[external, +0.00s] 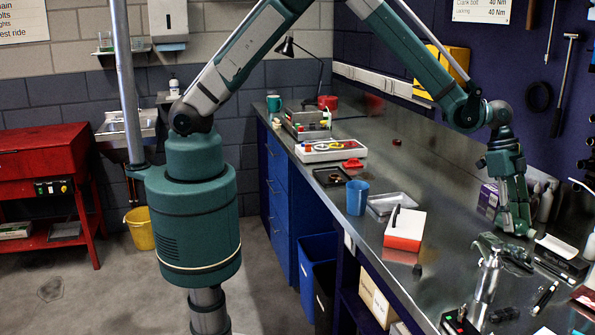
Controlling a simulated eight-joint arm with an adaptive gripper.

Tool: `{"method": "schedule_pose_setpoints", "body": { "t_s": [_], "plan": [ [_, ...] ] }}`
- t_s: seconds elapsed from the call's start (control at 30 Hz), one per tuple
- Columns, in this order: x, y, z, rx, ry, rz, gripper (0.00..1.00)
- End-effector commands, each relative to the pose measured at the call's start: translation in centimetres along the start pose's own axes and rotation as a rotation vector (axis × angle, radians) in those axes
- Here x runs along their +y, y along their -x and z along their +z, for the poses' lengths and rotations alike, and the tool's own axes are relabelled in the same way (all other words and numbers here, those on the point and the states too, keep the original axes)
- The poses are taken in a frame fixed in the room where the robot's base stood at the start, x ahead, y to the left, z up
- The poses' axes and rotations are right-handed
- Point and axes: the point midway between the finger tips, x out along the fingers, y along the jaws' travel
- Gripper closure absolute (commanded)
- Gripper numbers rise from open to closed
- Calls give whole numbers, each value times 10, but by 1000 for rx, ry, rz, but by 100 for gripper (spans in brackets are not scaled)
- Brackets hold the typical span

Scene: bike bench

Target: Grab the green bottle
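My gripper (514,224) is at the right, pointing down, with its fingers low over or at the metal bench top (452,190). The fingers are dark green and small in the picture, so I cannot tell whether they are open or shut, or whether anything is between them. I cannot make out a green bottle apart from my gripper; it may be hidden by the fingers.
A purple box (487,201) stands just left of my gripper. In front are a clamp-like metal tool (487,285) and a dark box (562,258). A red-and-white box (404,230), a blue cup (357,197) and a grey tray (391,204) stand farther left. The bench middle is clear.

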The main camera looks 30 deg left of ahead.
Motion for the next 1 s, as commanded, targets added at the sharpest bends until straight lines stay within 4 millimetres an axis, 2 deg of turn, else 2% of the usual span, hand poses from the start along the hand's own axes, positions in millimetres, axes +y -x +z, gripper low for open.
{"method": "schedule_pose_setpoints", "body": {
  "t_s": [0.1,0.27,0.67,0.87,1.0],
  "plan": [
    [0,0,0,0,0,0,66],
    [0,0,0,0,0,0,86],
    [0,3,-1,0,0,0,86],
    [0,17,-7,0,0,0,86],
    [0,34,-14,0,0,0,86]
  ]
}}
